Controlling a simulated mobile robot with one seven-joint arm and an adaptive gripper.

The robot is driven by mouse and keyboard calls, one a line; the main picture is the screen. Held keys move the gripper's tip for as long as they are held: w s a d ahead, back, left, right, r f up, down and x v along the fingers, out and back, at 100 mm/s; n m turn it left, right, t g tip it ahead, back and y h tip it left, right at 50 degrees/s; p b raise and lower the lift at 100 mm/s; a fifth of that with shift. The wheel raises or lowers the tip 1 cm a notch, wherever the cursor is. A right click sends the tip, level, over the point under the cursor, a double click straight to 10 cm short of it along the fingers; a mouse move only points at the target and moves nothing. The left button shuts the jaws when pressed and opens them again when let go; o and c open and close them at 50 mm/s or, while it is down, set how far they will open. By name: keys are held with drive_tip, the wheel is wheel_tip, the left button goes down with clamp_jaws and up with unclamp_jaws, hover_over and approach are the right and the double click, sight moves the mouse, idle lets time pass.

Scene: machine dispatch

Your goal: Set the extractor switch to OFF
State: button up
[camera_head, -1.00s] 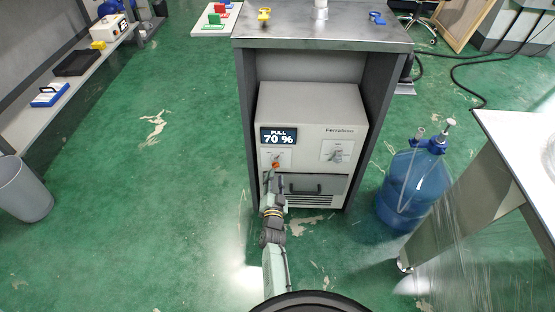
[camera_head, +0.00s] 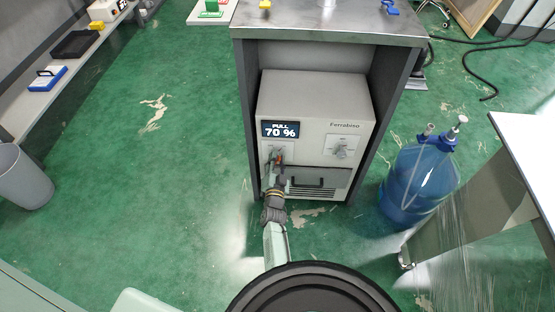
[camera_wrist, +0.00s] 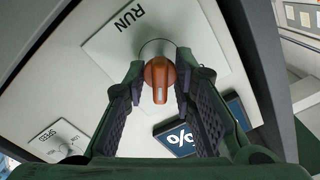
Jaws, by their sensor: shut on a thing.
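The extractor (camera_head: 312,105) is a pale grey box in the cabinet, with a dark display (camera_head: 281,129) reading "PULL 70 %". Its orange switch knob (camera_head: 280,159) is below the display, mostly behind my gripper. In the wrist view the orange knob (camera_wrist: 159,79) sits between my fingers on a white plate (camera_wrist: 105,48). The word RUN shows on that plate; any OFF mark is hidden. My gripper (camera_wrist: 160,82) is shut on the knob, with a dark padded finger on each side. It also shows in the head view (camera_head: 278,166).
A grey SPEED knob (camera_head: 341,151) is on the extractor's right side. A dark handle (camera_head: 306,183) is below. A blue water bottle (camera_head: 418,185) stands on the floor to the right, beside a white-topped table (camera_head: 530,150). The green floor at left is open.

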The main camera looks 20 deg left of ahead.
clamp_jaws()
drive_tip(key=n+p, duration=0.2)
drive_tip(key=n, duration=0.3)
drive_tip(key=shift+a+r+n, duration=0.1)
drive_tip(key=shift+r+n, duration=0.05)
drive_tip(key=shift+n, duration=0.25)
drive_tip(key=n+p, duration=0.1)
drive_tip(key=n, duration=0.3)
drive_tip(key=shift+a, duration=0.1)
drive_tip(key=shift+n+p, duration=0.3)
drive_tip(key=shift+n, duration=1.7)
drive_tip(key=shift+o, duration=1.9)
unclamp_jaws()
